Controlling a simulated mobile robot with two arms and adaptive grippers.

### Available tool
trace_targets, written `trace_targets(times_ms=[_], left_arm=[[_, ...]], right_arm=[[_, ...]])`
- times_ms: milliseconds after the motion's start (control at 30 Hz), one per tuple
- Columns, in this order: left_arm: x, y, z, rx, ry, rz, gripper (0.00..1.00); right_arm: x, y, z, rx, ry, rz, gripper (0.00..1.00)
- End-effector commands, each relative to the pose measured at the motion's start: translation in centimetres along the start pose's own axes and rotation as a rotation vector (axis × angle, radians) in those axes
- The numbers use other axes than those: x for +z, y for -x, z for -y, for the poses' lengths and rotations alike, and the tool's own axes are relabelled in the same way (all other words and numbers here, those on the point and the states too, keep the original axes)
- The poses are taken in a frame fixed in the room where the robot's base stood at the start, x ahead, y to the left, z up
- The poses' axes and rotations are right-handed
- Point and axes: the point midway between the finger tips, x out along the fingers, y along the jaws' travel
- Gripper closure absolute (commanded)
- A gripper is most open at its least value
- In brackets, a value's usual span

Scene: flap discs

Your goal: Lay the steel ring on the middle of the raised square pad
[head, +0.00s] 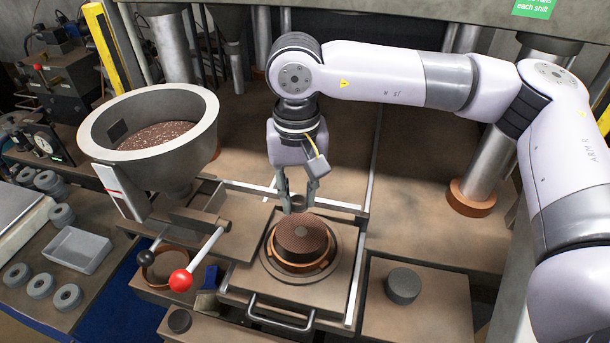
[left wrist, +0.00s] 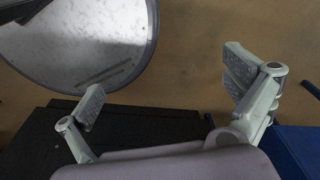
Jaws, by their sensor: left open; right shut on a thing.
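My right gripper (head: 298,196) points down and is shut on a small dark round piece, seemingly the steel ring (head: 298,204); the fingers partly hide it. It is over the back part of a dark patterned disc (head: 303,240), which sits in an orange-brown round holder on a square plate (head: 246,277). I cannot tell whether the held piece touches the disc. A flat square block (head: 435,317), possibly the raised square pad, stands at the front right with a grey cylinder (head: 403,286) on it. My left gripper (left wrist: 165,95) is open and empty in the left wrist view.
A large hopper (head: 150,125) with brown grain stands at the left. A red-knobbed lever (head: 181,280) rises at the front left. Several grey rings (head: 67,297) lie around a grey tray (head: 76,250). A steel column (head: 490,150) stands at the right.

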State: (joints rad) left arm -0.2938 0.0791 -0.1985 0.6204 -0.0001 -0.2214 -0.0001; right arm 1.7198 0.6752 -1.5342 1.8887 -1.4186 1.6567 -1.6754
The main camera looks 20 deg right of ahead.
Motion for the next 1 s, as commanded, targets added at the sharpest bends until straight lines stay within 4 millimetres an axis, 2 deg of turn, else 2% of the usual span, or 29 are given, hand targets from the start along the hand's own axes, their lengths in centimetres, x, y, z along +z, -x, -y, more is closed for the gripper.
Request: trace_targets(times_ms=[100,233,367,500,700,1000], left_arm=[[1.4,-0.4,-0.2,0.003,0.000,0.019,0.00],[2.2,-0.9,-0.3,0.004,0.000,0.029,0.00],[2.1,-1.6,-0.3,0.004,-0.001,0.027,0.00],[0.9,-2.1,-0.2,0.002,-0.001,0.010,0.00],[-0.6,-2.3,0.0,0.000,-0.002,-0.015,0.00],[0.7,-2.2,-0.2,0.002,-0.002,0.005,0.00]], right_arm=[[0.0,-0.8,0.0,0.001,-0.001,0.000,0.88],[0.0,-2.0,-0.1,0.001,-0.003,0.001,0.88],[0.0,-3.4,-0.1,0.001,-0.005,0.000,0.88],[-0.1,-4.6,-0.1,0.000,-0.006,-0.001,0.88],[-0.1,-5.1,-0.1,0.000,-0.007,-0.001,0.88],[-0.1,-5.1,-0.1,0.000,-0.007,-0.001,0.88]])
